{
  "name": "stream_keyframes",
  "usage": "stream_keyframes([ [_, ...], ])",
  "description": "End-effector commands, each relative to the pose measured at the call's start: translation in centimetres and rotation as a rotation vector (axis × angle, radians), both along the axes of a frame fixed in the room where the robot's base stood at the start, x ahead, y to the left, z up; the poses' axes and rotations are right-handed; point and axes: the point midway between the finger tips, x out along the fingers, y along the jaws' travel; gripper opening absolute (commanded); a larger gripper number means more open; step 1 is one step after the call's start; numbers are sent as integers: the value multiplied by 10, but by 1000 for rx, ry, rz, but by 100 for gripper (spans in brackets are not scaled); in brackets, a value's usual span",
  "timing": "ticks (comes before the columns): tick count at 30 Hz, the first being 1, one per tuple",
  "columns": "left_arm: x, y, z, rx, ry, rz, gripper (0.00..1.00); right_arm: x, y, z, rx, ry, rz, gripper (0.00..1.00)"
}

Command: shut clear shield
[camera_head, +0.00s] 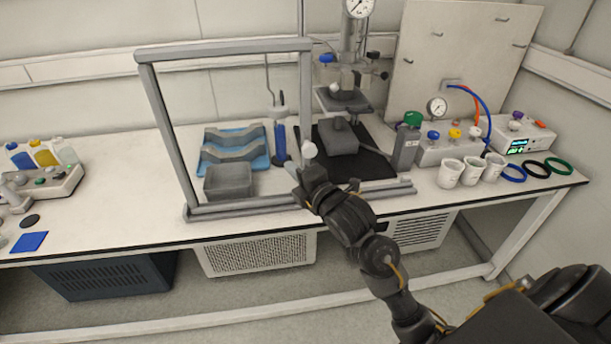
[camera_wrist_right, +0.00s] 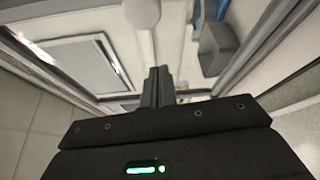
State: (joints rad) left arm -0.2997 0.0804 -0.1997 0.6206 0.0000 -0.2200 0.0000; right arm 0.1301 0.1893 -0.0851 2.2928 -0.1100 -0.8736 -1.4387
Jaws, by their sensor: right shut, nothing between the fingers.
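The clear shield (camera_head: 222,47) is a grey-framed see-through panel standing upright at the left part of a floor rail (camera_head: 390,190). A white round knob (camera_head: 309,150) sits on its right post and also shows in the right wrist view (camera_wrist_right: 142,14). The reactor (camera_head: 350,78) with its gauge stands to the right of that post, with open space before it. My right gripper (camera_head: 294,170) is shut and empty, just below and left of the knob. In the wrist view its fingertips (camera_wrist_right: 158,72) appear apart from the knob. My left gripper is out of view.
Behind the shield are a blue tray with grey cradles (camera_head: 262,160), a grey box (camera_head: 228,180) and a blue cylinder (camera_head: 279,140). A grey bottle (camera_head: 405,150) and white cups (camera_head: 450,173) stand near the rail's right end.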

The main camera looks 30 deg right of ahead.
Motion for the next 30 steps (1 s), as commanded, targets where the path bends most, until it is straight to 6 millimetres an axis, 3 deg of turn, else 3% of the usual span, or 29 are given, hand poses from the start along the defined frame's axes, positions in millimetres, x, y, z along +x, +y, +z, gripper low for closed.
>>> stream_keyframes([
  [5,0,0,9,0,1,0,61,36,5,0,2,1,0,0],
  [9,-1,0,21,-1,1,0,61,31,-17,5,-5,1,-1,0],
  [15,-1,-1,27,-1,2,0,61,27,-32,5,-1,1,-1,0],
  [30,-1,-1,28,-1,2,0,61,27,-34,4,-1,0,4,0],
])
